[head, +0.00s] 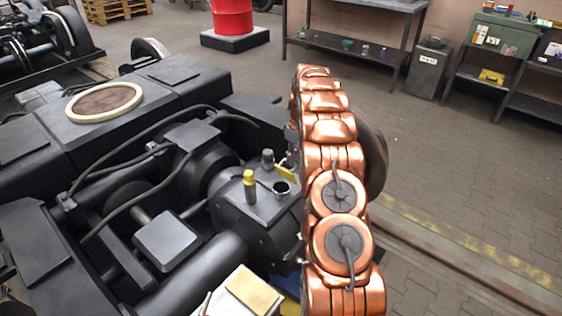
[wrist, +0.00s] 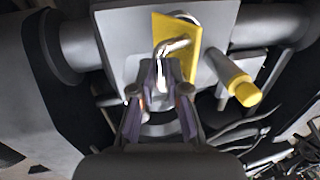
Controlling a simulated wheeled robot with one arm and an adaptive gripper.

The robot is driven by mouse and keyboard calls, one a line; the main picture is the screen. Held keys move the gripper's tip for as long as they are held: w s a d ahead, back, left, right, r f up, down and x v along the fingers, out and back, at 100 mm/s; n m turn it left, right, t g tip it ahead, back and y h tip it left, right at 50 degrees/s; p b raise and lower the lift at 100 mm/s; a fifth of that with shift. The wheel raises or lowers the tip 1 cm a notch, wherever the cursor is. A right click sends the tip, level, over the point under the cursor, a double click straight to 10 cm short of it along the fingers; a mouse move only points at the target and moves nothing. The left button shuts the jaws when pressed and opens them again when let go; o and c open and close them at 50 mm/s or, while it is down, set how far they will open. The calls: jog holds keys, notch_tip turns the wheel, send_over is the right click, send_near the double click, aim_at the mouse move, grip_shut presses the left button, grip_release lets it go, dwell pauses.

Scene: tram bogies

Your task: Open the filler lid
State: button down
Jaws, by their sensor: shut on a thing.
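The filler lid is a yellow plate (wrist: 188,48) with a bent, shiny metal handle (wrist: 172,48). In the wrist view my gripper (wrist: 168,80) is shut on this handle. In the head view the yellow lid (head: 287,174) shows tilted up behind the dark round filler neck (head: 281,189), whose mouth is visible. The neck stands on top of the grey gearbox housing (head: 258,212). My copper-coloured arm hides most of my gripper in the head view. Part of a pale ring shows behind the lid's upper edge in the wrist view.
A yellow-capped post (head: 250,184) stands left of the neck; it also shows in the wrist view (wrist: 238,85). A dark knob (head: 267,159) stands behind it. Cables (head: 125,205) and a motor lie left. Open floor (head: 450,170) lies right.

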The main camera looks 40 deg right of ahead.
jog(key=shift+w+d+f, duration=0.1)
jog(key=shift+d+f, duration=0.6)
jog(key=shift+d, duration=0.2)
jog(key=shift+w+d+b, duration=0.1)
jog(key=shift+d+b, duration=0.1)
jog(key=shift+b, duration=0.1)
jog(key=c, duration=1.4)
grip_release()
jog(key=shift+w+f, duration=0.1)
jog(key=shift+o, duration=1.1)
jog(key=shift+r, duration=0.2)
jog(key=v, duration=0.7)
jog(key=shift+r, duration=0.2)
